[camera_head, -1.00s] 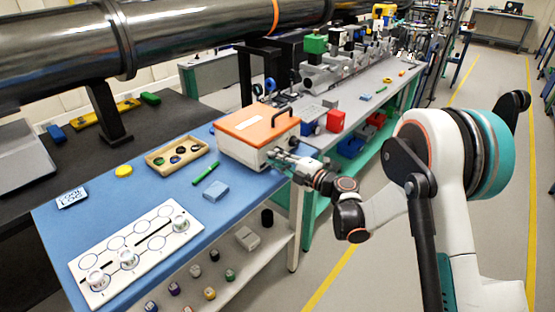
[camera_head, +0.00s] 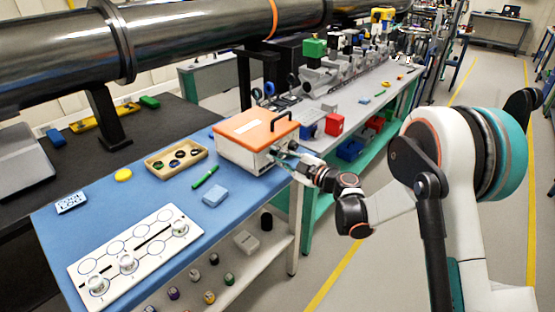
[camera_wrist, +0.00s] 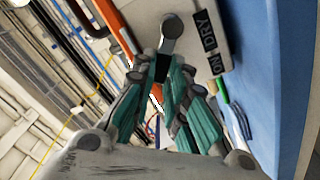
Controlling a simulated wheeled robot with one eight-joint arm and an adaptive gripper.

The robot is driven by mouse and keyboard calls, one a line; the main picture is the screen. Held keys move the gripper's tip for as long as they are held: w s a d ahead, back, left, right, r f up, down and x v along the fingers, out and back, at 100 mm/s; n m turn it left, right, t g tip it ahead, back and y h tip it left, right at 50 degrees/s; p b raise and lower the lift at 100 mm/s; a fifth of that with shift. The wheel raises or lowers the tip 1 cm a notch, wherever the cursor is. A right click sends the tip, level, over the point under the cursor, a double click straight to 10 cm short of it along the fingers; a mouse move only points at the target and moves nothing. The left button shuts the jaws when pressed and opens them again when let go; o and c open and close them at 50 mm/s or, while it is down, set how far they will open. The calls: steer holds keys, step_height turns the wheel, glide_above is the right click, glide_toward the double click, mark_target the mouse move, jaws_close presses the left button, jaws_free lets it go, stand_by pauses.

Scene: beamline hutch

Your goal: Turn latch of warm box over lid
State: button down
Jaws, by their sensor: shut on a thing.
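The warm box (camera_head: 240,155) is a white box with an orange lid (camera_head: 255,130) and a black handle, standing at the right end of the blue bench top. The lid lies flat on it. The latch is a grey lever with a round end (camera_wrist: 172,27) on the box's side face. In the wrist view the orange lid edge (camera_wrist: 112,22) is left of it. My gripper (camera_head: 284,155) is at that side face. Its teal fingers (camera_wrist: 158,68) are shut on the latch; they hide part of the lever. The latch's exact angle is unclear.
A black label (camera_wrist: 208,42) is on the box face beside the latch. A red box (camera_head: 334,124) stands behind. The aisle floor is free.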

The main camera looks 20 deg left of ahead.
steer(key=shift+w+d+r+m, duration=0.3)
steer(key=shift+w+m, duration=0.25)
steer(key=shift+m, duration=1.05)
steer(key=shift+w+d+r+m, duration=0.2)
steer(key=shift+w+m, duration=0.35)
steer(key=shift+m, duration=1.05)
steer(key=shift+w+d+r+m, duration=0.2)
steer(key=shift+w+r+m, duration=0.25)
steer(key=shift+m, duration=1.15)
steer(key=shift+w+f, duration=0.1)
steer(key=c, duration=1.6)
jaws_free()
steer(key=v, duration=1.2)
steer(key=shift+w, duration=0.1)
